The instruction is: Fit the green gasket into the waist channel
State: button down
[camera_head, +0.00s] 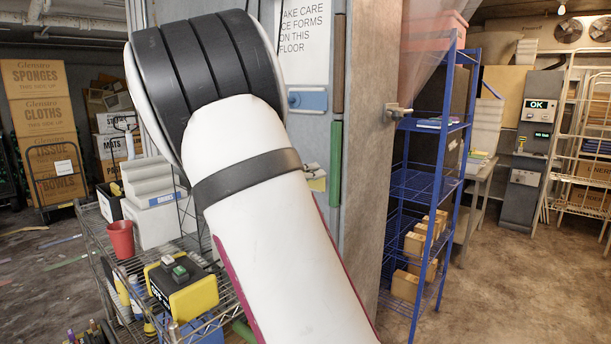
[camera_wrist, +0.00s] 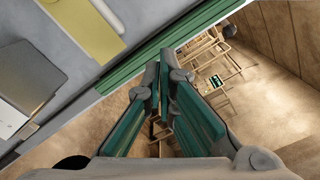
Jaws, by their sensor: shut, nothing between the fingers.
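A green gasket strip (camera_head: 335,164) stands upright along the edge of the grey door, at about mid-height, below a brown strip (camera_head: 338,77). In the wrist view the green strip (camera_wrist: 205,27) runs diagonally along the door edge, just beyond my fingertips. I cannot tell how deep it sits in the channel, which it covers. My gripper (camera_wrist: 159,72) is shut and empty, its green-padded fingers meeting at the tips close to the strip. Whether the tips touch it is unclear. In the head view my gripper is hidden behind my white arm.
A wire cart (camera_head: 97,254) at the left holds a red bucket (camera_head: 120,239) and a yellow-black box (camera_head: 181,290); a green piece (camera_head: 243,331) shows at its lower right. A blue rack (camera_head: 432,187) stands right of the grey door frame. The floor at right is mostly clear.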

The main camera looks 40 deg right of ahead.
aim_at(333, 166)
jog(key=shift+w+d+b, duration=0.15)
jog(key=shift+d, duration=1.15)
jog(key=shift+w+d+b, duration=0.1)
jog(key=shift+d+b, duration=0.05)
jog(key=shift+d, duration=1.1)
jog(key=shift+d+b, duration=0.5)
jog(key=shift+d, duration=0.2)
jog(key=shift+a, duration=0.1)
jog(key=s+a, duration=0.1)
jog(key=a, duration=1.3)
jog(key=shift+a+p, duration=0.3)
